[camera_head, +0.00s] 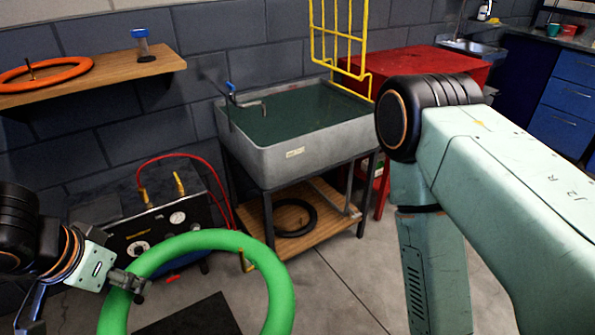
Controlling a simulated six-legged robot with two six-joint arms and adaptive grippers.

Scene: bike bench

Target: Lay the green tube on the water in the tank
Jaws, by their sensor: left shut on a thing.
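The green tube (212,240) is a thick ring at the lower left, its bottom cut off by the picture edge. My left gripper (130,285) is shut on the left side of the ring and holds it in front of the compressor. The tank (310,150) is a grey basin on a dark metal stand, up and to the right of the tube. The dark green water (300,115) in it shows a bare surface. My right arm fills the right side, but its gripper is out of view.
An orange ring (45,75) and a blue-capped jar (142,45) are on a wooden wall shelf (110,77). A tap (233,92) stands at the tank's back left. A yellow rack (338,40) rises behind it. A black ring (296,218) lies on the stand's lower shelf. A compressor (150,225) has red hoses.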

